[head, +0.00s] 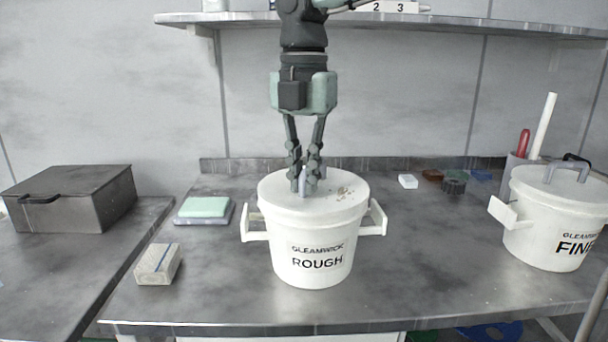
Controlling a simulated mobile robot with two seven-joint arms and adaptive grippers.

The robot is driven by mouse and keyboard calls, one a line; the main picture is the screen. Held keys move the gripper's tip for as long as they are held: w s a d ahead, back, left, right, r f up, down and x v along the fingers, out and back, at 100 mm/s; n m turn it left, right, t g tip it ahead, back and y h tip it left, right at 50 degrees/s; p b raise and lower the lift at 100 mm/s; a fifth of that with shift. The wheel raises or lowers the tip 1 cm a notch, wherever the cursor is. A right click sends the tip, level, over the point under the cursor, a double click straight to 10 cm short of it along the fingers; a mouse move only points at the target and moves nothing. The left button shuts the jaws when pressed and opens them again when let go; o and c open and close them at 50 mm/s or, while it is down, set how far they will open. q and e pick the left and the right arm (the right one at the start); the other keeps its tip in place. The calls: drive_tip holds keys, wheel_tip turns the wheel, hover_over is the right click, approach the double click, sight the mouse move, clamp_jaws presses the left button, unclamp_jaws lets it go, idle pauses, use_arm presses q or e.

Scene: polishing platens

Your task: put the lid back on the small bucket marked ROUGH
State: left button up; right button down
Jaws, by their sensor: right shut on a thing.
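The white bucket marked ROUGH (310,258) stands upright on the metal bench, with a handle lug on each side. Its white lid (342,207) lies level over the bucket's mouth and covers it; I cannot tell whether it is pressed fully down. A few specks of grit show on the lid's top. My right gripper (306,186) points straight down over the lid, its fingers shut on the lid's small grey knob. The knob is mostly hidden between the fingertips. My left gripper is not in view.
A white bucket marked FINE (552,230) stands at the right, before a holder with a red-handled tool (523,143). A wrapped block (158,264), a green pad (204,207) and a dark metal box (72,198) lie left. A shelf (430,22) runs above. Bench front is clear.

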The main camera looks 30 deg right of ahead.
idle(0.6)
drive_tip(key=c, duration=1.5)
unclamp_jaws()
drive_tip(key=shift+c, duration=0.2)
drive_tip(key=shift+o, duration=0.4)
drive_tip(key=o, duration=0.4)
drive_tip(key=shift+r, duration=0.1)
drive_tip(key=shift+r+p, duration=2.35)
drive_tip(key=shift+r, duration=1.1)
